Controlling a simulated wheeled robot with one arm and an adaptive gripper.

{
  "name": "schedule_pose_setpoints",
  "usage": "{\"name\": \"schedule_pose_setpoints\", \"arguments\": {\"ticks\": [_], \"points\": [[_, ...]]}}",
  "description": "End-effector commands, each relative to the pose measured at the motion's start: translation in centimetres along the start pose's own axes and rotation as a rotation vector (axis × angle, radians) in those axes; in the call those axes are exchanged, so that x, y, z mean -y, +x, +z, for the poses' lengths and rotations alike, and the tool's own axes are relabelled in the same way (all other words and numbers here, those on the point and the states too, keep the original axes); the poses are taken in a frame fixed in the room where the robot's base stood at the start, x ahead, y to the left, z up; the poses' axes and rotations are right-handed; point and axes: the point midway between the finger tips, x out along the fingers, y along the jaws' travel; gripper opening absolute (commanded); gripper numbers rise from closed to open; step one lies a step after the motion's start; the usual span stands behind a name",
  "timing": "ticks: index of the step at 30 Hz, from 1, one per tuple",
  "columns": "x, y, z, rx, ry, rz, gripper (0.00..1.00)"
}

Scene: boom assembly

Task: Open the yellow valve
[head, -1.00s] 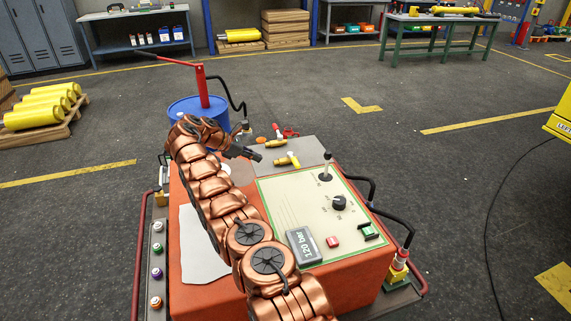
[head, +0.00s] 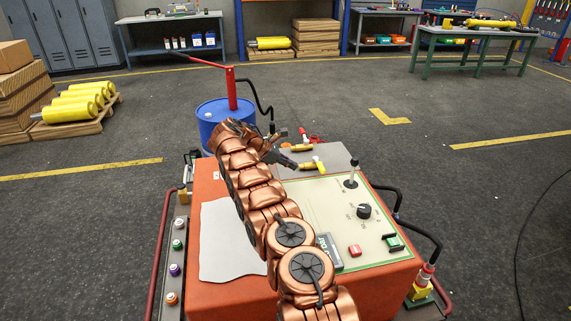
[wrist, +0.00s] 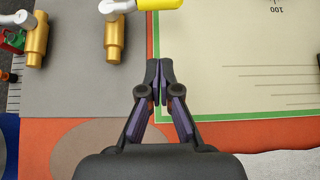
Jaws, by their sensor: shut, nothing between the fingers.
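The yellow valve has a yellow lever (head: 319,165) beside a brass body on the grey plate at the console's back. In the wrist view its yellow lever (wrist: 160,4) is at the top edge, partly cut off, with a pale hub joining it to the brass body (wrist: 114,36). My gripper (head: 295,165) is just left of the valve in the head view. In the wrist view my gripper (wrist: 159,68) has its fingertips together, empty, over the boundary between plate and panel. The lever lies ahead of the tips, apart from them in the picture.
A second brass valve (wrist: 36,42) stands left of the first. The cream control panel (head: 320,200) carries a joystick (head: 351,176), a knob (head: 364,211) and buttons. A blue drum (head: 212,112) with a red pump lever stands behind the console.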

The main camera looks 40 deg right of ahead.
Motion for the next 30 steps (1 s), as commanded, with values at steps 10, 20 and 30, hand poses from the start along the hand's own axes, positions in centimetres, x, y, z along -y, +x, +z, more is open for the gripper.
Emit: {"name": "schedule_pose_setpoints", "arguments": {"ticks": [10,20,30], "points": [[-0.1,5.4,0.7,-0.001,0.001,0.002,0.00],[-0.1,7.3,3.0,-0.001,0.001,0.002,0.00],[-0.1,7.5,3.1,-0.001,0.000,0.003,0.00]]}}
